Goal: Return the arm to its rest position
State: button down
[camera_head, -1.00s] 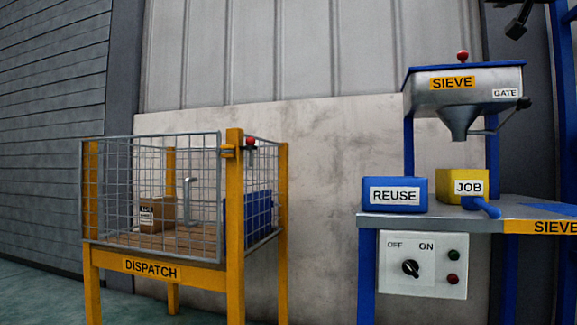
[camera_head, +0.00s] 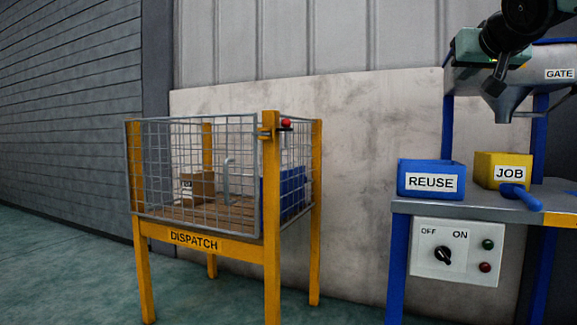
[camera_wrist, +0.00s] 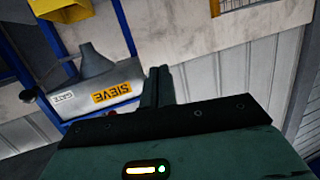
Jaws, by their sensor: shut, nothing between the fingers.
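My gripper (camera_wrist: 158,84) shows in the wrist view as dark fingers held together beyond the green gripper body. Nothing is between them. In the head view, my dark arm end with its green part hangs at the upper right, in front of the sieve hopper (camera_head: 487,82), and hides much of it. I cannot tell from these views whether it touches the hopper. In the wrist view the hopper, with its SIEVE and GATE labels (camera_wrist: 63,97), appears tilted, left of the fingers.
The sieve bench (camera_head: 425,206) carries the blue REUSE box (camera_head: 432,167) and yellow JOB box (camera_head: 490,160). A switch panel (camera_head: 455,250) hangs below. The yellow-framed DISPATCH cage (camera_head: 271,195) stands left, holding a brown box (camera_head: 198,190). Open floor lies front left.

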jog(key=s+a+f+n+g+y+p, duration=0.25)
jog(key=s+a+f+g+p, duration=0.2)
jog(key=a+f, duration=0.55)
jog(key=s+a+f+n+g+y+p, duration=0.25)
jog(key=s+a+f+g, duration=0.2)
jog(key=a+f, duration=0.55)
jog(key=s+a+f+n+g+p, duration=0.1)
jog(key=s+f+n+g+p, duration=0.1)
jog(key=s+f, duration=0.35)
jog(key=s+a+f+n+g+h+p, duration=0.1)
jog(key=s+f+g+p, duration=0.15)
jog(key=s, duration=0.65)
jog(key=s+a+f+n+g+p, duration=0.15)
jog(key=s+f, duration=0.25)
jog(key=s, duration=0.4)
notch_tip(320, 180, up, 37)
jog(key=s+d+p, duration=0.1)
jog(key=p, duration=3.7)
jog(key=shift+d+n, duration=0.25)
jog(key=shift+n, duration=0.1)
